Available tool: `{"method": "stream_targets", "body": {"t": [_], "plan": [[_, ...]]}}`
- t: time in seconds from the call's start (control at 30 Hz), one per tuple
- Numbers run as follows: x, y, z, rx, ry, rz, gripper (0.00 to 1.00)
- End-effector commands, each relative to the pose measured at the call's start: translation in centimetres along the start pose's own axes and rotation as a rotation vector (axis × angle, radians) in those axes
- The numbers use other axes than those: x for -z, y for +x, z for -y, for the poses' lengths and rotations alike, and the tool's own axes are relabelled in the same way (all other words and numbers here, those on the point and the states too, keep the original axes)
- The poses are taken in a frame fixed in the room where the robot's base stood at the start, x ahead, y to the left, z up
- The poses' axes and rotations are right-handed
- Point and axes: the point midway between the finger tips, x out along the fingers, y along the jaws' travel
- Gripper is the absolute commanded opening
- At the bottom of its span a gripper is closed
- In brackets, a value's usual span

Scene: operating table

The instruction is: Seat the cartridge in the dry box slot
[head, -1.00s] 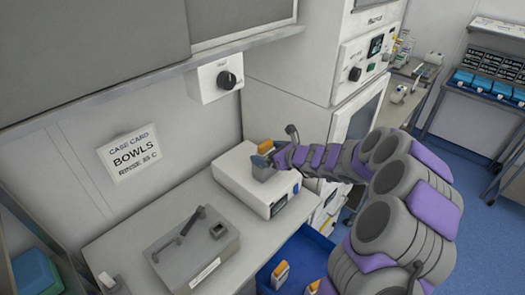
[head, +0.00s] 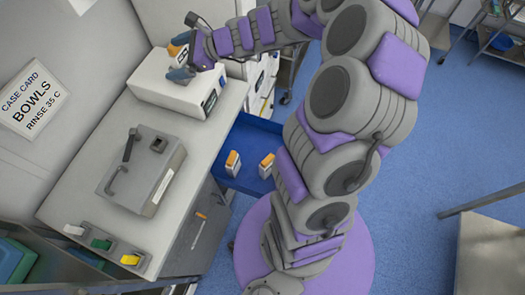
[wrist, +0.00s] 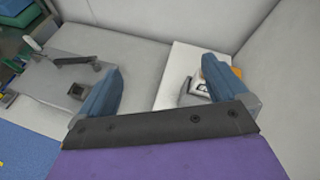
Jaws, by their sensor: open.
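An orange-topped cartridge (head: 179,41) stands upright at the top of the white box with a display (head: 150,82). In the wrist view the cartridge (wrist: 208,72) shows beside and partly behind the right finger, with a white label and a grey part near it. Its lower end is hidden, so I cannot tell how deep it sits. My gripper (head: 183,66) is open at the white box, close to the cartridge; its blue fingers are spread wide in the wrist view (wrist: 160,85). A grey box (head: 148,170) with a handle and a small dark square socket stands nearer on the counter.
Two more orange-topped cartridges (head: 232,163) (head: 267,165) stand in a blue open drawer (head: 250,140) below the counter. White, green and yellow switches (head: 101,244) line the counter's near end. A case card (head: 33,97) hangs on the wall.

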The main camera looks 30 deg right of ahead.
Motion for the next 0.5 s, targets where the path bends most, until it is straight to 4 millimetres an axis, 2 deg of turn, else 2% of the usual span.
{"method": "stream_targets", "body": {"t": [0.03,0.1,0.2,0.33,0.47,0.5], "plan": [[-2.4,0.0,-2.8,-0.071,-0.132,0.001,1.00],[-4.8,-0.3,-7.0,-0.186,-0.323,0.001,1.00],[-6.5,-1.5,-13.0,-0.350,-0.578,-0.009,1.00],[-6.5,-4.4,-19.7,-0.568,-0.884,-0.034,1.00],[-4.8,-8.7,-25.0,-0.792,-1.154,-0.079,1.00],[-4.0,-10.3,-26.3,-0.864,-1.229,-0.095,1.00]]}}
